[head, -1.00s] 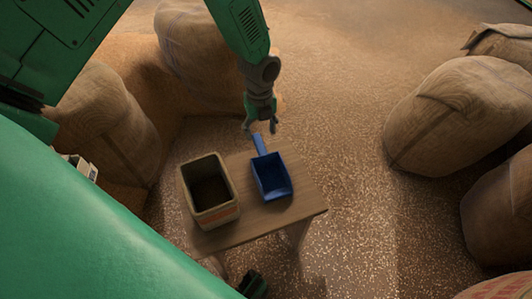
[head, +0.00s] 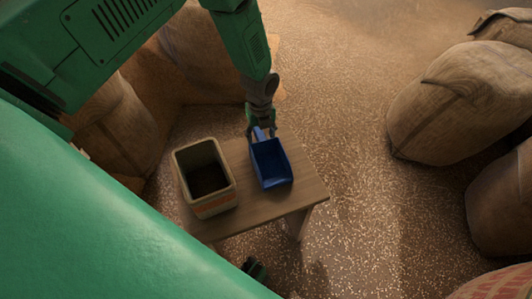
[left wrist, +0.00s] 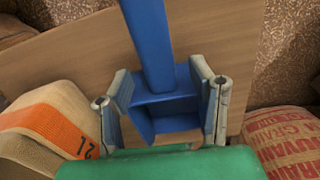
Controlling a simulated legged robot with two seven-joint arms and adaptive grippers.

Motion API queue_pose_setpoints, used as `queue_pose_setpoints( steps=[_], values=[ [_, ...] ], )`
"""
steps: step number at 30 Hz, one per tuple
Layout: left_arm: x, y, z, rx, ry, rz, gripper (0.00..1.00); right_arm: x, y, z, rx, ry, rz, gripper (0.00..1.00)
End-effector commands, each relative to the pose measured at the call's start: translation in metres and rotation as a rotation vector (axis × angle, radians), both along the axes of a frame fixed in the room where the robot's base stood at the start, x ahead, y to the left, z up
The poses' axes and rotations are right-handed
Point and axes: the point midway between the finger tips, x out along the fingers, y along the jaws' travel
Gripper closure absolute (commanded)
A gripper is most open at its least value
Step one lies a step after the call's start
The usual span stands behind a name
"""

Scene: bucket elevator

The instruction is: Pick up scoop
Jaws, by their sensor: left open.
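The blue scoop (head: 270,165) lies on a small wooden table (head: 305,193), its handle toward the far edge. In the left wrist view, the blue scoop (left wrist: 155,45) shows between the spread fingers of my left gripper (left wrist: 165,92). I cannot tell whether the fingers touch it. My right gripper is not clearly in view.
An open beige bin (head: 205,205) with an orange label stands on the table just left of the scoop. Large sacks (head: 450,105) stand at the right, and another (head: 115,125) at the left. Grain covers the floor; the floor right of the table is clear.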

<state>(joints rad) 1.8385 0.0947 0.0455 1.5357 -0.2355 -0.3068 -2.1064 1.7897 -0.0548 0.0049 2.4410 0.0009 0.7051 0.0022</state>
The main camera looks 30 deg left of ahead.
Motion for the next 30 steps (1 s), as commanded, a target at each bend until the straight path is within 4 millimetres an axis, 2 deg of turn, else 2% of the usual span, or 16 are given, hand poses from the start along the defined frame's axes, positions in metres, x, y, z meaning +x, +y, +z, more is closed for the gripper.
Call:
queue_pose_setpoints(
  steps=[1,3,11,14,15,16,25,30],
  values=[
    [0.000,0.000,-0.013,0.000,0.002,-0.001,0.50,0.000,0.000,-0.007,0.000,0.000,0.000,0.60],
    [0.000,0.000,-0.021,0.001,0.001,-0.001,0.50,0.000,0.000,-0.010,0.000,0.000,0.000,0.60],
    [0.000,0.001,-0.024,-0.002,-0.001,-0.001,0.50,0.000,0.000,-0.009,0.000,0.000,0.000,0.60],
    [0.000,0.001,-0.024,-0.002,-0.001,-0.001,0.82,0.000,0.000,-0.009,0.000,0.000,0.000,0.60],
    [0.000,0.001,-0.024,-0.002,-0.001,-0.001,0.96,0.000,0.000,-0.009,0.000,0.000,0.000,0.60],
    [0.000,0.001,-0.024,-0.001,0.000,0.000,1.00,0.000,0.000,-0.009,0.000,0.000,0.000,0.60],
    [0.000,0.001,-0.023,-0.001,0.000,-0.001,1.00,0.000,0.000,-0.009,0.000,0.000,0.000,0.60],
    [0.001,0.001,-0.002,-0.002,-0.002,0.000,1.00,0.000,0.000,-0.001,0.000,0.000,0.000,0.60]
  ],
)
